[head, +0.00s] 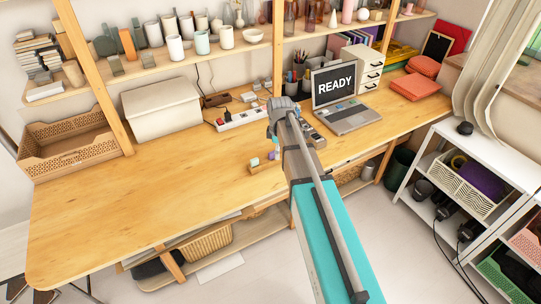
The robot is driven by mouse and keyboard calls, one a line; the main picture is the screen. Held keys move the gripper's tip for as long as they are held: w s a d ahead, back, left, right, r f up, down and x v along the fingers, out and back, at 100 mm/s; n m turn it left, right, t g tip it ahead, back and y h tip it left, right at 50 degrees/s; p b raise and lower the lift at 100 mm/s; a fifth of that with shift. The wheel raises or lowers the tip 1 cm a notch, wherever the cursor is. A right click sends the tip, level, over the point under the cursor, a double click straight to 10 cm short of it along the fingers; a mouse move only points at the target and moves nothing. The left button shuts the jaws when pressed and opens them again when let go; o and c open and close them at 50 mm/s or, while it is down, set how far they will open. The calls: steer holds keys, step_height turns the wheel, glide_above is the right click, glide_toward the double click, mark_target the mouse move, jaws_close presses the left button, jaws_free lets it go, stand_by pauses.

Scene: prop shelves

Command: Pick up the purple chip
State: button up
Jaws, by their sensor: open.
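A small purple piece (271,156), which looks like the purple chip, sits at a small wooden holder (262,168) on the desk, just left of my arm. A small teal piece (254,162) is beside it on the left. My gripper (272,132) is at the far end of my arm, above the desk and beyond the holder in the picture. It is open and appears empty. Its fingers are small and partly hidden by my wrist, and the exact gap to the purple piece cannot be told.
The wooden desk (130,215) is clear at the left front. A laptop (345,97) reading READY stands right of my wrist. A power strip (240,118) with cables lies behind it. A white box (160,108) and woven basket (72,143) stand left; loaded shelves rise behind.

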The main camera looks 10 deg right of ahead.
mark_target(272, 153)
steer(key=w+r+n+p, duration=0.1)
steer(key=w+n, duration=0.7)
steer(key=w, duration=0.2)
steer(key=shift+w+r+p, duration=0.3)
steer(key=shift+w+r, duration=0.1)
step_height(272, 153, down, 9)
steer(key=b, duration=0.8)
steer(key=shift+r+b, duration=0.2)
steer(key=shift+b, duration=0.15)
steer(key=shift+s+f+b, duration=0.15)
steer(key=shift+f+b, duration=2.45)
jaws_close()
